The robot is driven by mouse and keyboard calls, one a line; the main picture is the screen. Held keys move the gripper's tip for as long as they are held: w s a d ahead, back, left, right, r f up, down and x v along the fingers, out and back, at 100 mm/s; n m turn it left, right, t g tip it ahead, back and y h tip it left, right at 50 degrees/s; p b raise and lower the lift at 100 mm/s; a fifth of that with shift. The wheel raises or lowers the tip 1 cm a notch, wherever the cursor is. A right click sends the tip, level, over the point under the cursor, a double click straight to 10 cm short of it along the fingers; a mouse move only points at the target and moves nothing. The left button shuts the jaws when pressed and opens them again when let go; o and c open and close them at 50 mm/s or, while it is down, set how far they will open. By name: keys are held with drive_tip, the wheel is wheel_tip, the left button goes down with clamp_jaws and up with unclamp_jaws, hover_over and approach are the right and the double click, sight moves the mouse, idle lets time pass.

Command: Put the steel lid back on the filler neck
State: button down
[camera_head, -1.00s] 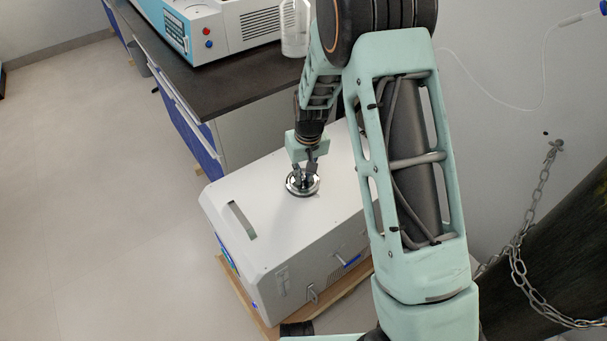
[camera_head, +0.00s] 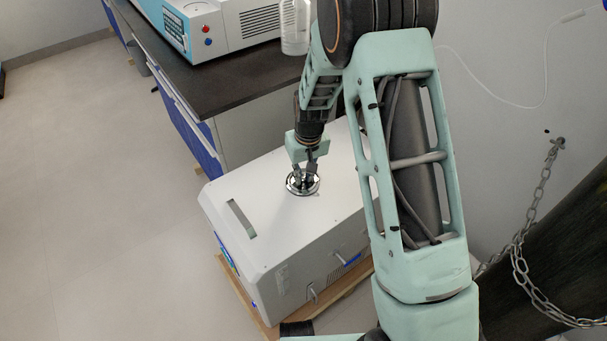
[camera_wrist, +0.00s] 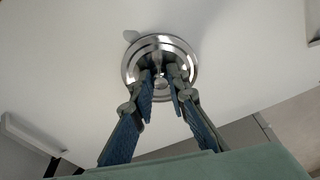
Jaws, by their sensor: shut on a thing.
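The round, shiny steel lid (camera_head: 313,189) is at the top face of the white box-shaped unit (camera_head: 275,235). My gripper (camera_head: 305,177) points down at it and is shut on its small central knob. In the wrist view the lid (camera_wrist: 160,43) shows as bright concentric rings, with the two fingers (camera_wrist: 160,88) on either side of the knob. The filler neck is hidden beneath the lid. I cannot tell whether the lid is fully seated or slightly above the opening.
The white unit stands on a wooden board (camera_head: 340,292) on the floor. A dark-topped bench (camera_head: 235,85) with a blue-white instrument (camera_head: 195,35) stands behind. A dark cylinder (camera_head: 555,255) with a chain (camera_head: 530,215) is at the right. The floor at the left is clear.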

drive_tip(key=shift+f, duration=0.2)
drive_tip(key=c, duration=1.8)
unclamp_jaws()
wheel_tip(320, 180, up, 12)
drive_tip(key=s, duration=0.1)
drive_tip(key=shift+s+d, duration=0.3)
drive_tip(key=shift+s, duration=0.1)
drive_tip(key=shift+f, duration=0.1)
